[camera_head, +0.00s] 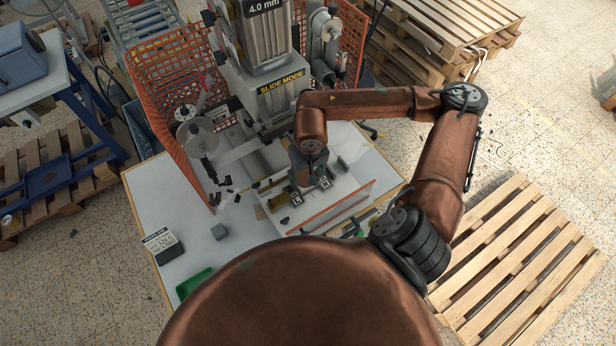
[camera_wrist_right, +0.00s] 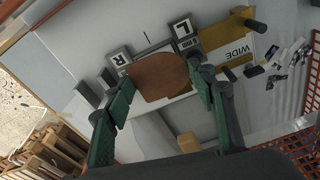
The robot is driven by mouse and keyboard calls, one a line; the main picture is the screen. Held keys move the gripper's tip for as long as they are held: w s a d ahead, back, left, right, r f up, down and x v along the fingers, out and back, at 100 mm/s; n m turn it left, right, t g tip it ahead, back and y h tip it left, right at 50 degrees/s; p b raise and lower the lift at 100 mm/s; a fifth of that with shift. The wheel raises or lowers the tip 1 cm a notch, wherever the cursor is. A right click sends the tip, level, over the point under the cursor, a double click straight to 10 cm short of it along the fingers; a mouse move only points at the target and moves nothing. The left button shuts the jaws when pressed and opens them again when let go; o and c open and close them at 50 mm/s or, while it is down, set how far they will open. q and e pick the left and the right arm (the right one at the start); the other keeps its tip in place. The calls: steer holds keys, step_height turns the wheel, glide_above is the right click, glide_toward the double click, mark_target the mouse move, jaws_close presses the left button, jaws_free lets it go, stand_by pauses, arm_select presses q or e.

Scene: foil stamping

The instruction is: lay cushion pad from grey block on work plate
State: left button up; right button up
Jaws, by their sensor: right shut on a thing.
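My right gripper (camera_head: 310,187) is over the white work plate (camera_head: 340,192) in front of the press. In the right wrist view its two green fingers (camera_wrist_right: 157,82) are shut on a brown, rounded cushion pad (camera_wrist_right: 158,74), held between the tips. The pad appears over the plate, near blocks marked R (camera_wrist_right: 119,58) and L (camera_wrist_right: 183,29). I cannot tell whether it touches the plate. In the head view the arm and hand hide the pad. My left gripper is out of view.
The press (camera_head: 282,95) marked SLIDE MODE rises behind the plate, with an orange mesh guard (camera_head: 150,80) at left. A yellow area marked WIDE (camera_wrist_right: 232,42) and dark scraps lie near the plate. A green tray (camera_head: 194,284) and labelled box (camera_head: 162,246) are at the front left.

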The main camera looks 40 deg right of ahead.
steer(key=shift+w+d+f, duration=0.1)
steer(key=shift+d+f, duration=0.2)
steer(key=shift+f, duration=0.05)
step_height(320, 180, down, 2)
steer(key=shift+f+p, duration=0.1)
steer(key=shift+p, duration=0.75)
steer(key=shift+w+d+f, duration=0.1)
steer(key=shift+f, duration=0.5)
steer(key=shift+f, duration=0.2)
steer(key=o, duration=0.8)
steer(key=shift+r, duration=0.1)
